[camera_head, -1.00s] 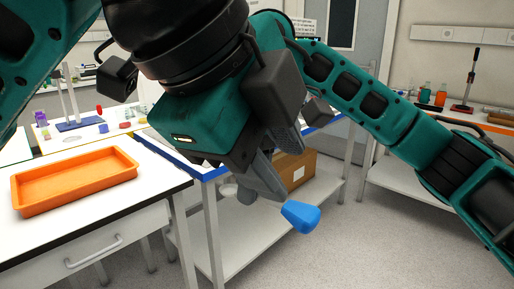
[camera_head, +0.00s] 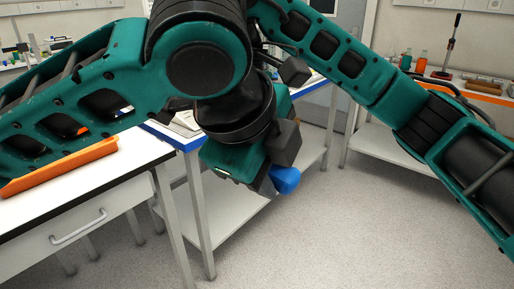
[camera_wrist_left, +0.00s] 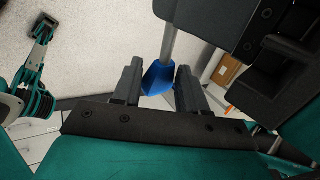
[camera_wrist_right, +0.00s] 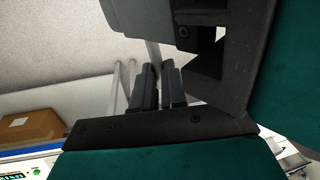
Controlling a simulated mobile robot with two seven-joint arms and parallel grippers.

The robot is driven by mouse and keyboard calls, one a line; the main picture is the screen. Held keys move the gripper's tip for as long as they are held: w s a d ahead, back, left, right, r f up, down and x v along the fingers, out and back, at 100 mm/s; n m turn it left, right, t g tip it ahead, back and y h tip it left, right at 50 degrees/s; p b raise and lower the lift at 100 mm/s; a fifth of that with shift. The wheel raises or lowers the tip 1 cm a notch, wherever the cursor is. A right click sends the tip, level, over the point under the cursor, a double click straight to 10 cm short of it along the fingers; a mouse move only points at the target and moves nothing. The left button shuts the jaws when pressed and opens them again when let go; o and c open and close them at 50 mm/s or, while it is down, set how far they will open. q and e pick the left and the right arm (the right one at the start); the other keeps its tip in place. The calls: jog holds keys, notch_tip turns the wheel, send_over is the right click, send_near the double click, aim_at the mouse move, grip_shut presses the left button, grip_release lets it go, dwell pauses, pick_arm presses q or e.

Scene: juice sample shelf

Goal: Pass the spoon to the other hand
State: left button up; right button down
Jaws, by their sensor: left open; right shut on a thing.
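The spoon's blue handle end (camera_head: 286,180) shows beside my left gripper (camera_head: 268,186) in the head view. In the left wrist view the blue end (camera_wrist_left: 157,80) lies between the open left fingers (camera_wrist_left: 157,72), with a gap showing on its right side. The grey shaft (camera_wrist_left: 168,45) runs up from it towards the dark right gripper. In the right wrist view my right gripper (camera_wrist_right: 158,72) is shut on the spoon's grey shaft (camera_wrist_right: 153,52). The left gripper is close by at the top of that view. The spoon's other end is hidden.
An orange tray (camera_head: 60,166) sits on the white table (camera_head: 95,188) at left, partly behind my left arm. A side bench at right holds bottles (camera_head: 421,62). A cardboard box (camera_wrist_right: 30,128) shows in the right wrist view. The floor at right is clear.

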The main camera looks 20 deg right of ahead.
pick_arm(q)
jog(key=shift+w+d+f, duration=0.15)
jog(key=shift+f, duration=0.15)
jog(key=shift+c, duration=0.3)
grip_shut()
pick_arm(e)
jog(key=c, duration=1.1)
grip_release()
jog(key=shift+r, duration=0.1)
